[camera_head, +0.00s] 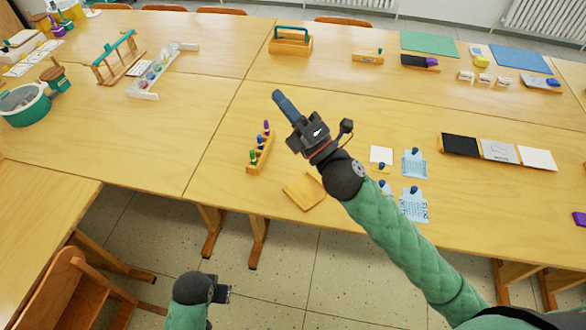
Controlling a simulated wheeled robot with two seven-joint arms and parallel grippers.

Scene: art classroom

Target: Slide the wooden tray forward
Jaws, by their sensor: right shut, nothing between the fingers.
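A small flat wooden tray (302,193) lies near the front edge of the long table, turned at an angle. My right forearm and wrist cover its right side in this view. My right gripper (281,98) is shut and empty, with its blue fingers pointing away past the tray over the table. It is apart from the tray. My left gripper (224,290) is low at the bottom, over the floor in front of the table. Its fingers are too small and turned to tell whether they are open.
A wooden rack with coloured knobs (260,147) stands left of the tray. Blue cards (414,162) and a white card (381,155) lie right of it, near my arm. Dark and white panels (498,150) lie further right. The table beyond the tray has free room.

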